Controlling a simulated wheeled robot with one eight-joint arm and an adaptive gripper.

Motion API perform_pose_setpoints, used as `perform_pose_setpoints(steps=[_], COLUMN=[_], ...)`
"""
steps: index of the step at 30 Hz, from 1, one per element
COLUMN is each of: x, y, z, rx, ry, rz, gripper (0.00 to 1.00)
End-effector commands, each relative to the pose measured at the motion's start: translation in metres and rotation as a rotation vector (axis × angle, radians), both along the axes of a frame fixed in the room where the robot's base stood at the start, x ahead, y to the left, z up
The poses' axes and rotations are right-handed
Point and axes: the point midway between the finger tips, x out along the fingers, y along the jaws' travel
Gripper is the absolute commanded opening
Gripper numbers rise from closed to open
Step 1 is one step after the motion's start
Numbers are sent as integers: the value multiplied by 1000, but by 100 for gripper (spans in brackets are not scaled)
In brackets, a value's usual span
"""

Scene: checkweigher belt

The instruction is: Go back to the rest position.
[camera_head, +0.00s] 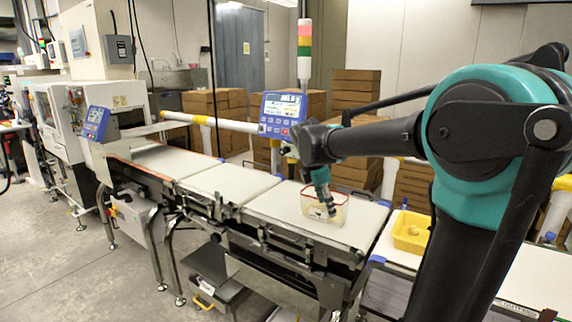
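My arm reaches in from the right of the head view, over the near end of the checkweigher belt (290,218). My gripper (329,206) points down at a clear tub with a reddish rim (308,208) standing on the belt. The fingertips overlap the tub in the picture. The fingers are small and dark, so I cannot tell whether they are open, shut or touching the tub.
A blue display panel (283,113) stands behind the belt, with a signal tower (304,45) above. A yellow tray (411,231) sits on the white surface at right. Cardboard boxes (355,90) are stacked behind. The floor (60,240) at left is clear.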

Motion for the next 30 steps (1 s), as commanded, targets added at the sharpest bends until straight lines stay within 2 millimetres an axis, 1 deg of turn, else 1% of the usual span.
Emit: perform_pose_setpoints(steps=[8,11,14,15,17,18,21,24,25,27,30], x=[-36,-57,-86,-99,-119,-132,-162,-184,-189,-198,-204], y=[-24,-35,-47,-51,-57,-59,-64,-66,-67,-67,-67], z=[-45,-69,-99,-112,-131,-143,-168,-186,-190,-197,-202], rx=[140,218,320,367,435,479,577,653,671,701,722], ry=[-105,-156,-219,-243,-278,-298,-337,-361,-366,-373,-378], rz=[-332,-515,-759,-869,-1033,-1137,-1375,-1557,-1599,-1674,-1728], gripper=[58,58,58,58,58,58,58,58,58,58,58])
